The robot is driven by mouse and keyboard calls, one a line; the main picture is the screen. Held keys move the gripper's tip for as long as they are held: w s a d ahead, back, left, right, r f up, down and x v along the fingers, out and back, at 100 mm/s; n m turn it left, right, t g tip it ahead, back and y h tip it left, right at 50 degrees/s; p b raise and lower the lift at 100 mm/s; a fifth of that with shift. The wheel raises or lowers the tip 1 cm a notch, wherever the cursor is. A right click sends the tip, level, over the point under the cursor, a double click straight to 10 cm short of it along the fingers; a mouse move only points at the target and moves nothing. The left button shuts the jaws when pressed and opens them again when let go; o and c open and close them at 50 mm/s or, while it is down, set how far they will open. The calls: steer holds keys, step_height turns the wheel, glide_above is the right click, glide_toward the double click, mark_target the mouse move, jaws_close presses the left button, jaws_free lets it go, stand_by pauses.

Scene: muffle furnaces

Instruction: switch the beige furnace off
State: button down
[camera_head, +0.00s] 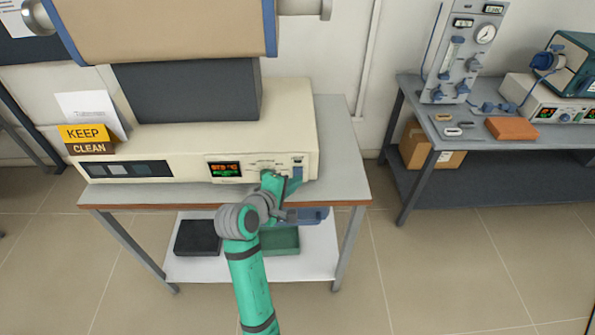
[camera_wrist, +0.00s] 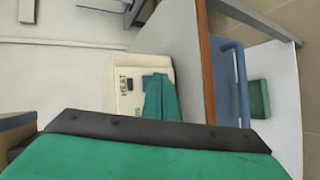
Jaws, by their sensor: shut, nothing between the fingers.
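The beige furnace (camera_head: 190,140) stands on a grey table, its front panel facing me. Its display (camera_head: 225,169) is lit with red and green digits. At the panel's right end is a small blue part (camera_head: 297,171), partly behind my gripper. My gripper (camera_head: 284,184) is shut and empty, close in front of this end; I cannot tell whether it touches. In the wrist view the beige panel end (camera_wrist: 121,95) shows a HEAT label, a small dark part (camera_wrist: 129,84) and a blue part (camera_wrist: 147,82) beside a teal finger. The switch position is not readable.
A yellow KEEP CLEAN sign (camera_head: 86,139) stands at the furnace's left. The table edge (camera_head: 345,203) runs just below the panel. Another bench (camera_head: 440,150) with instruments stands right; floor between is clear.

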steer(key=shift+s, duration=0.1)
steer(key=shift+s+f, duration=0.15)
steer(key=shift+s, duration=1.05)
steer(key=shift+s+f, duration=0.15)
steer(key=shift+s, duration=1.05)
steer(key=s+f+m+t+y, duration=0.25)
steer(key=s+f+y, duration=0.25)
steer(key=s+f, duration=1.1)
steer(key=s+r+m+t, duration=0.1)
steer(key=s+r+m, duration=0.2)
steer(key=s, duration=0.8)
steer(key=s+r+m+t+y, duration=0.1)
steer(key=s+r+m, duration=0.3)
steer(key=s, duration=0.8)
steer(key=shift+a+m+y, duration=0.3)
steer(key=shift+a+m, duration=0.1)
steer(key=shift+m, duration=0.85)
